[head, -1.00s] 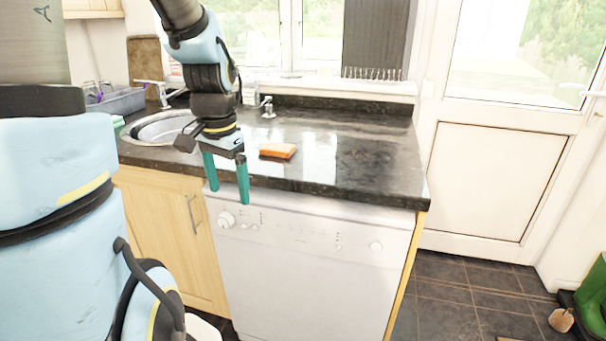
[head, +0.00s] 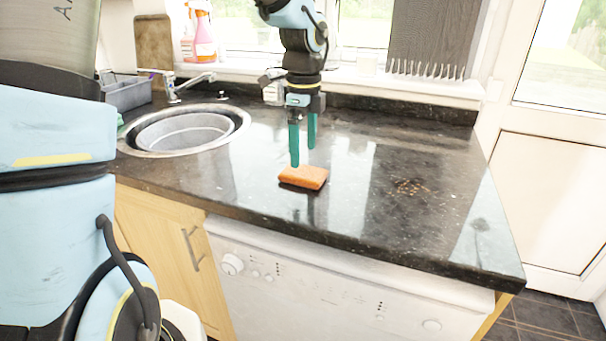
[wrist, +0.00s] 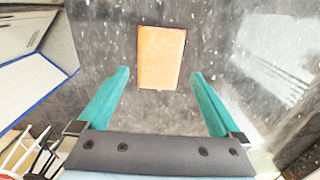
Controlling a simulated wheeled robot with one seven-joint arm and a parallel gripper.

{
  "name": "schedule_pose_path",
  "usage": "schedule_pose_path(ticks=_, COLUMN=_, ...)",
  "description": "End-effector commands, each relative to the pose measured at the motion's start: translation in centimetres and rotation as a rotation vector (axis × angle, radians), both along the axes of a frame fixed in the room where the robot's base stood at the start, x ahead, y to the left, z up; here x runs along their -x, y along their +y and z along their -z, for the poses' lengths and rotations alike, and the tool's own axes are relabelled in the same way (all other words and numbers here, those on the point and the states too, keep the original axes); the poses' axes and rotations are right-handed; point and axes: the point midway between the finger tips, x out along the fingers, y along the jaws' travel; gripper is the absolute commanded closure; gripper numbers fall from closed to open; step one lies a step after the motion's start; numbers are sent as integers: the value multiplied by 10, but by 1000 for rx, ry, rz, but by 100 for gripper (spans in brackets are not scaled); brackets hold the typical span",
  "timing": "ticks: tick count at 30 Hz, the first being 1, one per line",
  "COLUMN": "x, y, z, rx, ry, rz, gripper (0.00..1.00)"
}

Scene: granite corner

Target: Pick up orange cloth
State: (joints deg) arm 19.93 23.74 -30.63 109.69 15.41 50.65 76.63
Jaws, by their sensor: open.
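The orange cloth (head: 304,177) is a small, thick, sponge-like block lying flat on the dark granite worktop, near its front edge. My gripper (head: 303,158) points down just above and behind it, with its teal fingers apart. In the wrist view the orange cloth (wrist: 161,57) lies ahead of the gap between the fingertips of my gripper (wrist: 160,75). The fingers do not appear to touch it, and nothing is between them.
A round sink (head: 188,130) with a tap (head: 175,85) is to the left. A pink spray bottle (head: 200,38) stands at the window sill. Crumbs (head: 411,187) lie on the granite worktop (head: 350,215) to the right. A white dishwasher (head: 330,290) is below the front edge.

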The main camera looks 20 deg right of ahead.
Motion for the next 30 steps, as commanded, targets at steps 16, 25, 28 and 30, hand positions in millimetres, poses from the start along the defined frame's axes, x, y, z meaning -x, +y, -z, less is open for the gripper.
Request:
schedule_pose_path(ticks=16, x=0, y=1, z=52, rx=0, ry=0, rz=-2, gripper=0)
schedule_pose_path(ticks=25, x=-1, y=1, z=52, rx=1, ry=-1, rz=-2, gripper=18)
schedule_pose_path(ticks=28, x=-1, y=1, z=52, rx=1, ry=-1, rz=-2, gripper=29)
schedule_pose_path(ticks=30, x=-1, y=1, z=52, rx=1, ry=-1, rz=-2, gripper=37)
